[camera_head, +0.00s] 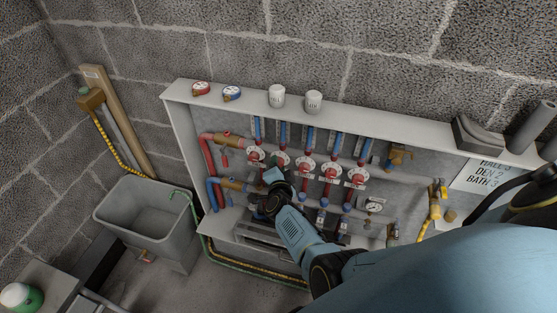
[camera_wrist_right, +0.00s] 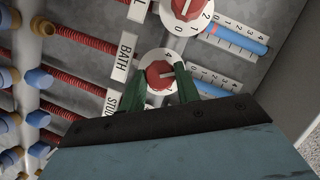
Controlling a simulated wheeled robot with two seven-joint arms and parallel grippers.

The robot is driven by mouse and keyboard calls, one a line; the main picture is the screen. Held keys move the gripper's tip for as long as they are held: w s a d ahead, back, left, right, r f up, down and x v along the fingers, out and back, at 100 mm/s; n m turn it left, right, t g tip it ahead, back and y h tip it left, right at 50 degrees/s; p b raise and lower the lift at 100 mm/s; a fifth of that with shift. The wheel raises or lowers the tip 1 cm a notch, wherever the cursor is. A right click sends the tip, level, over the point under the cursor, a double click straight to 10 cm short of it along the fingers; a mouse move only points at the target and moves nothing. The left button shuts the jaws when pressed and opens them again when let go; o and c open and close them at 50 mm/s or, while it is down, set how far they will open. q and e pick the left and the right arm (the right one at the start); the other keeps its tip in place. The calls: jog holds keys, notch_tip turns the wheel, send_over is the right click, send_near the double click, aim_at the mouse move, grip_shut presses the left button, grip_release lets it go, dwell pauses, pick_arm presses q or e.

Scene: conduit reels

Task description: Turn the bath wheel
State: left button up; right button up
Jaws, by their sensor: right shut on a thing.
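The bath wheel (camera_wrist_right: 160,75) is a red knob on a white numbered dial, beside the BATH label (camera_wrist_right: 125,57) in the right wrist view. My right gripper (camera_wrist_right: 160,88) has its green fingers on either side of this knob and is shut on it. A pale mark on the knob points to the right of that view. In the head view my right gripper (camera_head: 278,178) reaches into the left part of the row of red wheels and hides part of it. My left gripper is not in view.
Other red wheels (camera_head: 331,171) stand close to the right on the manifold. A card (camera_head: 492,173) reads HALL 3, DEN 2, BATH 3. A grey tub (camera_head: 150,190) is at the left.

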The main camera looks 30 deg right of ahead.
jog(key=shift+a+n+g+p, duration=0.1)
jog(key=shift+n+g+p, duration=0.5)
jog(key=shift+n+p, duration=0.2)
jog(key=o, duration=1)
jog(key=p+v, duration=0.9)
jog(key=v, duration=0.4)
jog(key=shift+s+a, duration=0.15)
jog(key=shift+a, duration=0.05)
jog(key=shift+f, duration=0.1)
